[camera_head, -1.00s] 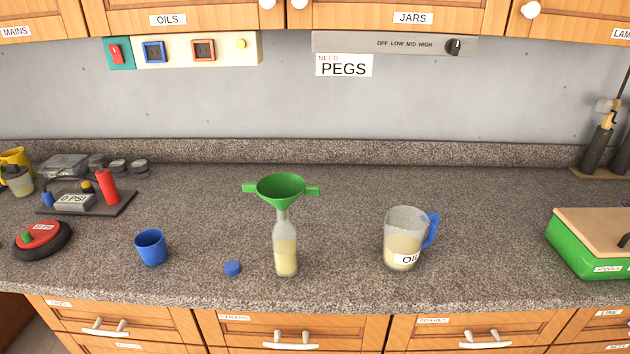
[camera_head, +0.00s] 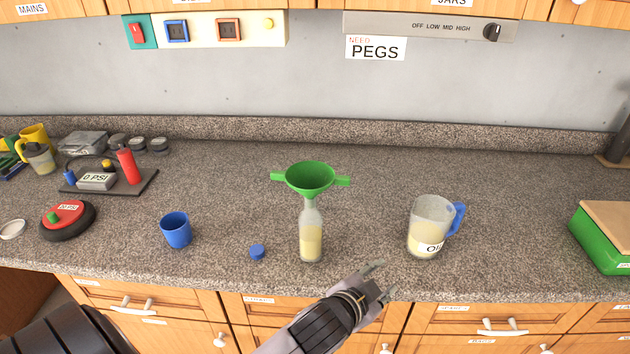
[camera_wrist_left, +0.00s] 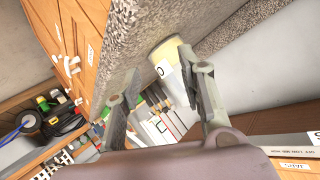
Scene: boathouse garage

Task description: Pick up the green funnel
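The green funnel (camera_head: 310,178) sits upright in the neck of a clear bottle (camera_head: 311,236) that holds pale yellow liquid, on the counter. It has a tab on each side. My left gripper (camera_head: 378,278) is in front of the counter's front edge, below and right of the bottle. Its fingers are apart and empty, and they also show spread in the left wrist view (camera_wrist_left: 155,80). The funnel cannot be made out in the left wrist view. My right gripper is not in view.
A jug (camera_head: 428,228) with a blue handle stands right of the bottle. A blue cap (camera_head: 257,251) and a blue cup (camera_head: 176,230) are to its left. A green box (camera_head: 598,240) is at the far right. The counter (camera_head: 230,185) behind the cup is clear.

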